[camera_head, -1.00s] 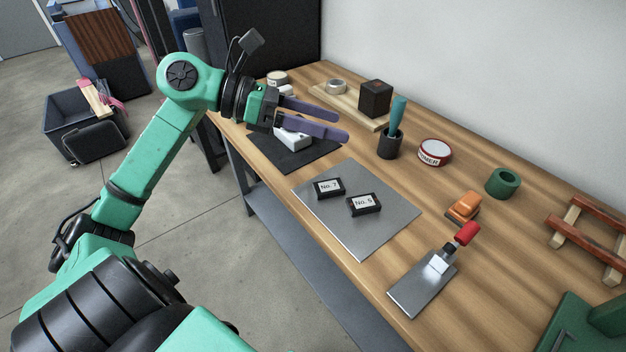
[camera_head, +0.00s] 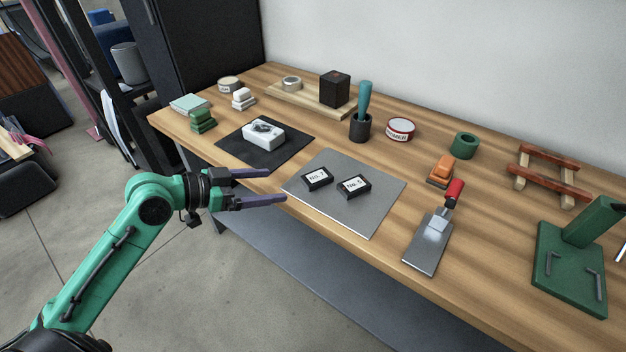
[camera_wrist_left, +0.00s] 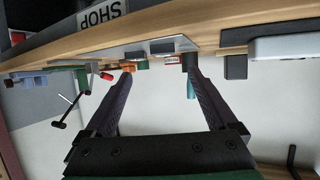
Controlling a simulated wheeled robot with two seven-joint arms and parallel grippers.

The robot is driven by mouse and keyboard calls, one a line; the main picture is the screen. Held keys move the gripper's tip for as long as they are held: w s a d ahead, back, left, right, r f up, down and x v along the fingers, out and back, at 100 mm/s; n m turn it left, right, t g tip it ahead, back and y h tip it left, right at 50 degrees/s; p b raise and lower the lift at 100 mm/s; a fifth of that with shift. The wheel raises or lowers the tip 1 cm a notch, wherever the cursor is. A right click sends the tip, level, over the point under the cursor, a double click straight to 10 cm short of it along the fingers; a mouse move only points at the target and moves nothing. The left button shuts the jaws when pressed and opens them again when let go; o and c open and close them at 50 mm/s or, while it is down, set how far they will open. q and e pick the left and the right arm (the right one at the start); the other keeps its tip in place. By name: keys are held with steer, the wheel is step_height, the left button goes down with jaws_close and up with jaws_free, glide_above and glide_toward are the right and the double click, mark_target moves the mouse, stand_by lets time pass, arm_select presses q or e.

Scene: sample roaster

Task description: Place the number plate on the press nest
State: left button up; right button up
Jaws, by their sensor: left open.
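Two black blocks with white labels, one reading No. 7 (camera_head: 317,179) and one whose label looks like No. 5 or No. 6 (camera_head: 354,187), lie side by side on a grey metal sheet (camera_head: 368,218). A green press (camera_head: 570,268) stands at the right, cut by the frame, with two L-shaped bars on its base; I cannot tell which part is its nest. My left gripper (camera_head: 277,186) is open and empty at the table's front edge, left of the sheet. Its open fingers (camera_wrist_left: 159,72) also show in the left wrist view. My right gripper is not in view.
A white block (camera_head: 263,137) lies on a black mat (camera_head: 236,152). A metal plate with a red-handled tool (camera_head: 428,245) lies between sheet and press. An orange block (camera_head: 441,170), a dark cup (camera_head: 360,128), a round tin (camera_head: 400,130) and a wooden rack (camera_head: 548,172) stand behind.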

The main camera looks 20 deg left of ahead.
mark_target(309, 180)
arm_select(q)
steer(key=x, duration=1)
steer(key=shift+w, duration=0.45)
jaws_close()
